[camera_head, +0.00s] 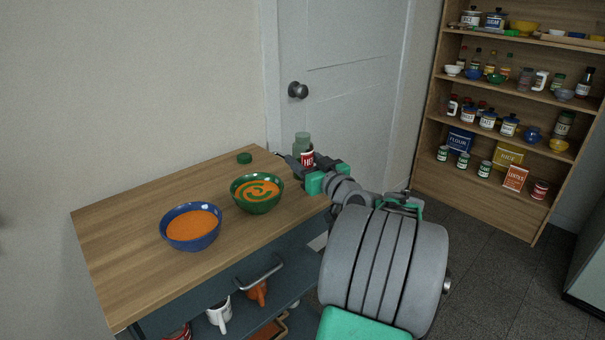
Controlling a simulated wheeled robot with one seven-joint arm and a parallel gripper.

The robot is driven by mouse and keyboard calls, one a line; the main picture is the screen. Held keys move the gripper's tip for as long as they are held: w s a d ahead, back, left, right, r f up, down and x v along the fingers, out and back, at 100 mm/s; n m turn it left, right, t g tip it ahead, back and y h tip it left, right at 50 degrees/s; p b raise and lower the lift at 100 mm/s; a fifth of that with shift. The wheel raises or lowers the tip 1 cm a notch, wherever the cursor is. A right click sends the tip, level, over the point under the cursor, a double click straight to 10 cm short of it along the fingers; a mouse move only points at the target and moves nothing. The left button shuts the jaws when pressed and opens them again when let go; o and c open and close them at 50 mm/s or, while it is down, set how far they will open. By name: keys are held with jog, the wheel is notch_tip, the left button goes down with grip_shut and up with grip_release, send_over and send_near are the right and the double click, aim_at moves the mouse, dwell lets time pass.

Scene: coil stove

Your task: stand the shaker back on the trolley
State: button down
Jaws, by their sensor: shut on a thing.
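The trolley has a wooden top (130,235) and dark blue-grey sides. My gripper (303,165) is at the far right corner of the top, shut on a small shaker (307,158) with a red and white label and a greenish upper part. The shaker looks upright. My fingers hide its lower part, and I cannot tell whether its base touches the wood. A small green cap or lid (244,158) lies on the top to the left of the shaker.
A green bowl (246,206) and a blue bowl (172,235), both with orange soup, stand on the trolley top. Its lower shelf holds a white mug (219,315). A door (340,100) is behind; shelves (520,198) with jars stand at right. The top's left part is clear.

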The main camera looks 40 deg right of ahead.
jog(key=shift+w+d+f, duration=0.2)
jog(key=shift+w+f, duration=0.05)
jog(key=shift+f, duration=0.1)
jog(key=shift+f+b, duration=0.45)
jog(key=shift+f, duration=1.25)
jog(key=c, duration=0.7)
grip_release()
jog(key=shift+o, duration=0.2)
jog(key=shift+r, duration=0.1)
jog(key=shift+s, duration=0.15)
jog(key=s+a, duration=0.2)
jog(key=s, duration=0.9)
jog(key=shift+s, duration=0.25)
